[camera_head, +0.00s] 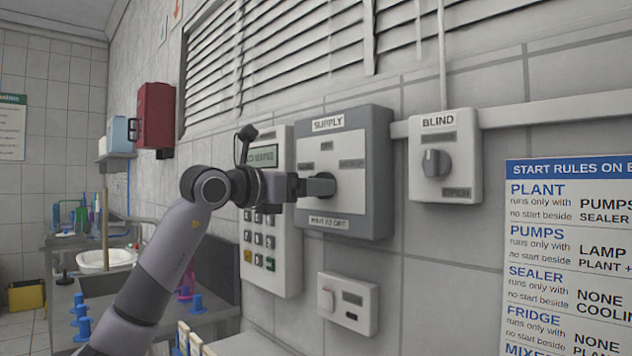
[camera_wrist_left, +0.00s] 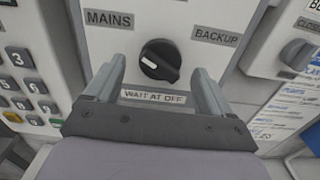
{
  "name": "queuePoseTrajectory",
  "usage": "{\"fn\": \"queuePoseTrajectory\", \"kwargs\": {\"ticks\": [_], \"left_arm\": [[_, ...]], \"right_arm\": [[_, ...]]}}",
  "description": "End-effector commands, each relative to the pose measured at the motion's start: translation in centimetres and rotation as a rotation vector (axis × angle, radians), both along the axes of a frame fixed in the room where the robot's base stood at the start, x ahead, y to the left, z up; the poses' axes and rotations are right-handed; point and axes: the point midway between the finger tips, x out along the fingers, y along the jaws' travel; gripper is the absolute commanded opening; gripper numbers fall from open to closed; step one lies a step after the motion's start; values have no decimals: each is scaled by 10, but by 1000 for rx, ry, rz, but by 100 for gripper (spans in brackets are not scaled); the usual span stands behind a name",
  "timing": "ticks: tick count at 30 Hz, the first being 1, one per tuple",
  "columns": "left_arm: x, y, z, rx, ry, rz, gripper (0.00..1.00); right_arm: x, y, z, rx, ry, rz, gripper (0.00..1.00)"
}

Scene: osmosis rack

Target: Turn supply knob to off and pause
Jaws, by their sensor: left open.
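The SUPPLY panel (camera_head: 372,150) is a grey box on the tiled wall. Its black round knob (camera_wrist_left: 161,60) shows in the left wrist view, with a raised bar and a white mark on its left side. MAINS is labelled upper left of it, BACKUP to the right, and WAIT AT OFF below. My left gripper (camera_head: 322,186) is at the panel face and hides the knob in the head view. In the left wrist view its two fingers are apart, one on each side of the knob, with gaps visible. My right gripper is not in view.
A keypad panel (camera_head: 253,217) adjoins on the left. A BLIND switch box (camera_head: 457,182) is to the right, a small switch box (camera_head: 347,302) below. A rules poster (camera_head: 540,215) hangs at right. A counter with a sink (camera_head: 107,258) is at left.

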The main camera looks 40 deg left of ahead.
Motion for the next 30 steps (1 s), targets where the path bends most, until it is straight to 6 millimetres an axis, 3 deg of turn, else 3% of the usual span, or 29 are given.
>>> {"fn": "queuePoseTrajectory", "kwargs": {"ticks": [6, 14, 20, 30], "left_arm": [[19, -2, 1, -1, -1, -1, 83], [21, -2, 0, 0, -1, -1, 83], [21, -2, 0, 0, -1, -1, 26], [20, -2, 0, 36, -4, 0, 27]], "right_arm": [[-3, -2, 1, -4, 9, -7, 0], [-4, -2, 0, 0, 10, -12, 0], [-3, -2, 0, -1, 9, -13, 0], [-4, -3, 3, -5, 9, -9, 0]]}}
